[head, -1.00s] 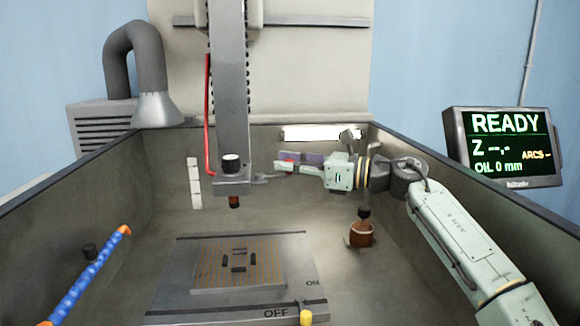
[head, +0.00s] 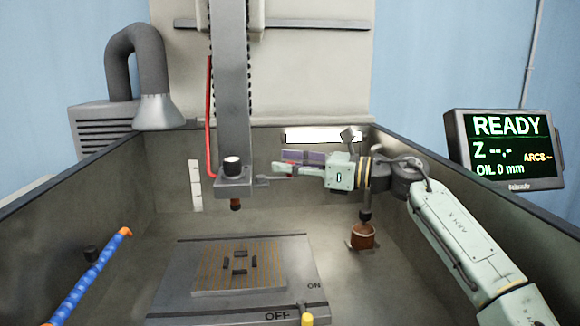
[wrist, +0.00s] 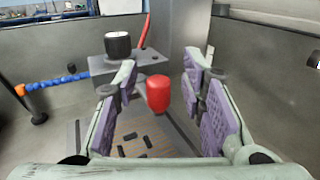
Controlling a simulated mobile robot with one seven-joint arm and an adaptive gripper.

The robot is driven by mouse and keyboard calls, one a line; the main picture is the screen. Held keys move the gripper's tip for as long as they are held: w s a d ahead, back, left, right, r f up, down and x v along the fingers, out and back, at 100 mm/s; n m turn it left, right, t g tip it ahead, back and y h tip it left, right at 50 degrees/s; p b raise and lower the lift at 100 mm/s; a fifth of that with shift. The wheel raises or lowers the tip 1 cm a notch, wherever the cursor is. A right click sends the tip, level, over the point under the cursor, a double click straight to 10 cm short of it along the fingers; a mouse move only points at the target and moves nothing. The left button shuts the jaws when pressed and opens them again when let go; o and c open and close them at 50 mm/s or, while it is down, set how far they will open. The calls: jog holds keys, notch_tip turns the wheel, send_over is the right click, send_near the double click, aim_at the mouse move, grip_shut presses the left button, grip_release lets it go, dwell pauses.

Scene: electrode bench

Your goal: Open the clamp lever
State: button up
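The machine head (head: 233,181) hangs on a column above the work plate, and a short grey clamp lever (head: 262,181) sticks out from its right side. In the wrist view the lever's red knob (wrist: 158,93) stands in front of my gripper (wrist: 158,80), in the gap between the fingers, with space visible on both sides. The fingers with purple pads are open and hold nothing. In the head view my gripper (head: 282,165) points left, with its tips close to the lever's end. I cannot tell how deep the knob sits between the pads.
A copper-brown electrode (head: 236,204) hangs under the head. The work plate (head: 190,305) with several dark blocks lies below. A brown pot-like piece (head: 362,236) stands at right. Tank walls surround the space. A blue hose (head: 85,283) is at left. The screen (head: 503,148) reads READY.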

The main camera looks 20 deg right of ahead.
notch_tip(320, 180, up, 10)
jog(key=shift+f, duration=0.2)
jog(key=shift+f, duration=0.1)
dwell(0.4)
